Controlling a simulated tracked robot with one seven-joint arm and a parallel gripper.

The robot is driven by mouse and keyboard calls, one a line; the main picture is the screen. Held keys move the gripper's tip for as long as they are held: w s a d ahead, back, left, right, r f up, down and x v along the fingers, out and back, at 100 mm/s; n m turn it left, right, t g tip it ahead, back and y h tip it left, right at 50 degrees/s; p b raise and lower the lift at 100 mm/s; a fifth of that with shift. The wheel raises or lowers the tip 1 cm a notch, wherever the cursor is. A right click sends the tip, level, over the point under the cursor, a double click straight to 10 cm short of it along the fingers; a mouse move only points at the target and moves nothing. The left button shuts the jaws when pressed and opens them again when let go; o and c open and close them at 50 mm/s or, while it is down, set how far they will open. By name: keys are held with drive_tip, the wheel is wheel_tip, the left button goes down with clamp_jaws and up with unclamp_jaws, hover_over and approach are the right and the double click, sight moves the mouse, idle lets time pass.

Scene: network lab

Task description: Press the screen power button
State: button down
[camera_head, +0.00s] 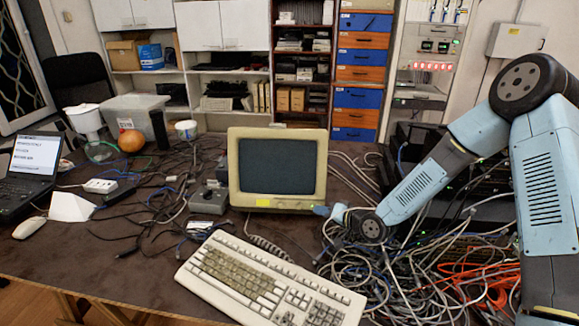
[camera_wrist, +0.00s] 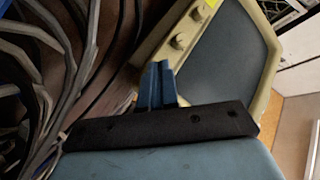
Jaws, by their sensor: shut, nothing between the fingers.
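The screen is a beige CRT monitor (camera_head: 277,168) with a dark display, standing upright in the middle of the table. Its lower bezel also shows in the wrist view (camera_wrist: 165,60), with two small round knobs (camera_wrist: 178,42) on it. My gripper (camera_head: 317,209) is at the lower right corner of the monitor, its blue fingers shut and empty. In the wrist view the fingertips (camera_wrist: 158,66) are close to the lower bezel, beside the knobs. I cannot tell whether they touch it. No power button can be made out clearly; the fingers may hide it.
A beige keyboard (camera_head: 268,283) lies in front of the monitor. Tangled grey and orange cables (camera_head: 410,265) fill the table's right side below my arm. A grey box (camera_head: 208,200) stands left of the monitor. A laptop (camera_head: 32,165) and an orange ball (camera_head: 131,141) are farther left.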

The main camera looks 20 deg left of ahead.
drive_tip(key=shift+s+d+r, duration=0.1)
drive_tip(key=shift+s, duration=0.2)
drive_tip(key=shift+s, duration=0.1)
drive_tip(key=shift+s+d+r, duration=0.3)
drive_tip(key=shift+s, duration=0.6)
drive_tip(key=shift+s+d+r, duration=0.25)
drive_tip(key=shift+s+r, duration=0.05)
drive_tip(key=shift+s, duration=0.55)
drive_tip(key=shift+s+d+r, duration=0.3)
drive_tip(key=shift+s, duration=0.6)
drive_tip(key=shift+s, duration=0.15)
